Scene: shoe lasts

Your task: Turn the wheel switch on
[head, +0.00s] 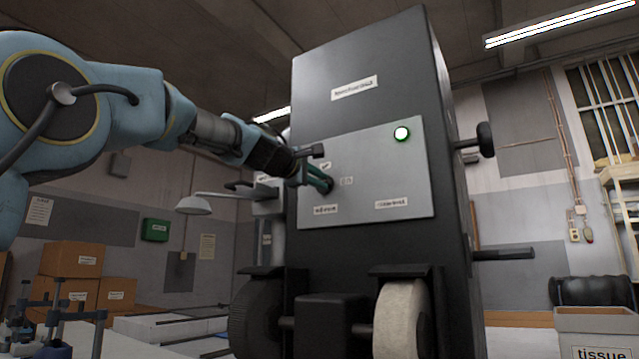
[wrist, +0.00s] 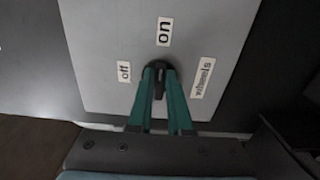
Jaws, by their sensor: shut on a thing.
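The wheel switch is a small black knob on the grey panel (head: 385,165) of a tall dark machine. In the wrist view the knob (wrist: 160,68) sits between my fingertips, and its long side lies up and down, in line with the "on" label (wrist: 165,31). The "off" label (wrist: 124,71) is at its left and the "wheels" label (wrist: 202,77) at its right. My gripper (head: 322,181) has green fingers and reaches the panel from the left. It is shut on the knob; the fingers partly hide it. The wrist view shows both fingers (wrist: 160,80) along its sides.
Below are a dark wheel (head: 257,317) and a pale wheel (head: 402,318). A black knob on a rod (head: 485,140) sticks out at the right. A lamp shade (head: 194,206) hangs under my arm.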

